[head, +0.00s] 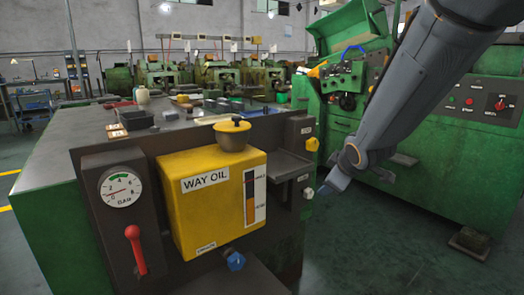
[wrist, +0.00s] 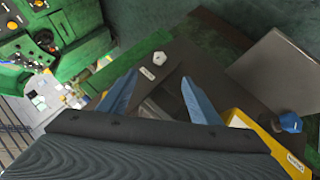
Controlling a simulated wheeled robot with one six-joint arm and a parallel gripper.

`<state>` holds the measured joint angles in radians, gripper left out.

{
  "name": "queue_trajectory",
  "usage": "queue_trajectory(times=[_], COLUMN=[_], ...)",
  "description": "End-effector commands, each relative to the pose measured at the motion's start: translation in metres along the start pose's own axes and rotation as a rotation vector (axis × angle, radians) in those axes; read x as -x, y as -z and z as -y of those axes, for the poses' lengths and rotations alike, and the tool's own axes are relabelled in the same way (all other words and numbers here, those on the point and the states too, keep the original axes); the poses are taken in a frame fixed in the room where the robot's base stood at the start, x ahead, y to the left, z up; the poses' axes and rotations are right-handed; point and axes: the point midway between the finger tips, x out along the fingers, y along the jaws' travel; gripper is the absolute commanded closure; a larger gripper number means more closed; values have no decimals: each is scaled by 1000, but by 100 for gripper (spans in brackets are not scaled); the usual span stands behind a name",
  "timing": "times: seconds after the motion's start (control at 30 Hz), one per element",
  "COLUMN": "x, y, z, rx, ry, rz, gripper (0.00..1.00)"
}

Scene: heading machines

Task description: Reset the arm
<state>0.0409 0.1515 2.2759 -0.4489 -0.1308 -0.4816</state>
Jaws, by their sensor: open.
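My arm reaches down from the upper right of the head view, and my gripper (head: 325,188) hangs just right of the green-sided bench, in front of the green machine. In the wrist view my gripper (wrist: 160,77) shows two blue fingers spread apart with nothing between them. Beyond them lies a dark panel with a small white hexagonal knob (wrist: 147,73). Whether the fingers touch the bench cannot be told.
A yellow WAY OIL tank (head: 212,203) with a blue knob (head: 235,261), a pressure gauge (head: 121,188) and a red lever (head: 136,250) are on the bench front. A green machine (head: 445,165) stands right. Open floor (head: 385,250) lies below my gripper.

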Motion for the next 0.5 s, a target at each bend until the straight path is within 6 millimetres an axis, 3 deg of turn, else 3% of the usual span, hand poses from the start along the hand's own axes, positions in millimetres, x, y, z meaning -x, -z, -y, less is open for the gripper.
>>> queue_trajectory(times=[0.2, 0.3, 0.5], x=[81, 114, 168], y=[-37, -52, -70], z=[110, 150, 210], rx=[-353, -466, -611], ry=[201, 274, 380], rz=[297, 409, 577], gripper=[42, 42, 42])
